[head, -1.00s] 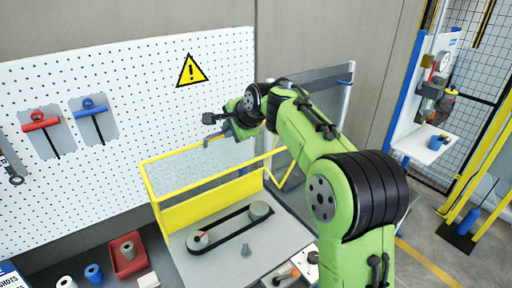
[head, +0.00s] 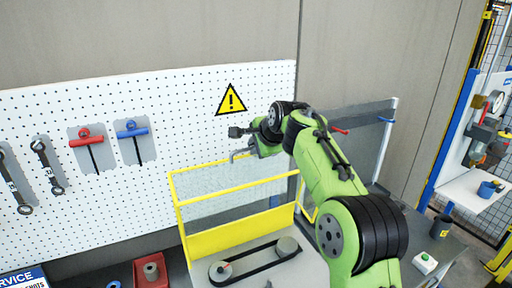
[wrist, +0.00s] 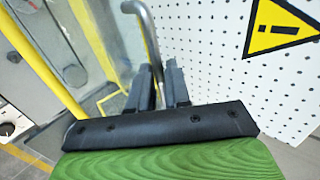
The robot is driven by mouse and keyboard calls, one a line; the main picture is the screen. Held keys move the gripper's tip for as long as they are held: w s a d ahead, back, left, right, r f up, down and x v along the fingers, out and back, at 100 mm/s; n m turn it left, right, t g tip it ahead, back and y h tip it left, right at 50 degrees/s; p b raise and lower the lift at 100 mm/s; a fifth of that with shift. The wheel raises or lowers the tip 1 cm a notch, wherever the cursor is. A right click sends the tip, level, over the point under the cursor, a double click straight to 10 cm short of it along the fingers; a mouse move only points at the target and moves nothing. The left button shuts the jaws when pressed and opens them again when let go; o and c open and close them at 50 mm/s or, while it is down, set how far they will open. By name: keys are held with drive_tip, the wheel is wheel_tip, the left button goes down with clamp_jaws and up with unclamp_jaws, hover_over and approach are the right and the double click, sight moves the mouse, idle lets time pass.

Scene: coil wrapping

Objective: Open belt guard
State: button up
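The belt guard (head: 228,236) is a yellow frame with a clear panel. It stands upright behind the belt (head: 250,259) and its two grey pulleys, which lie uncovered on the grey table. A bent grey handle (head: 234,154) shows near the guard's top rail. My gripper (head: 247,147) is at this handle, above the rail. In the wrist view, the handle (wrist: 149,35) runs down between the dark fingers of my gripper (wrist: 159,80). The fingers are close together on either side of it, and its lower end is hidden by them.
A white pegboard (head: 120,195) with wrenches and red and blue tools stands close behind. A mesh panel (head: 352,135) is to the right of my arm. A red bin (head: 150,271) stands at the lower left. A green-button box (head: 425,262) is at the right.

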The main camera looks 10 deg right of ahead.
drive_tip(key=shift+o, duration=1.4)
drive_tip(key=b+v, duration=0.2)
drive_tip(key=v, duration=1.3)
drive_tip(key=shift+s+r, duration=0.2)
drive_tip(key=shift+s, duration=0.05)
drive_tip(key=s+d+f+n+g+h+b, duration=0.1)
drive_tip(key=s+f+n, duration=0.6)
drive_tip(key=s+f, duration=0.7)
drive_tip(key=s+d+f+n+g+h+b, duration=0.2)
drive_tip(key=s+f+n+b, duration=0.4)
drive_tip(key=s+f, duration=0.9)
drive_tip(key=s+d+n, duration=0.1)
drive_tip(key=s, duration=0.2)
drive_tip(key=shift+s+d+f, duration=0.2)
drive_tip(key=shift+d+f, duration=0.05)
drive_tip(key=shift+f, duration=0.05)
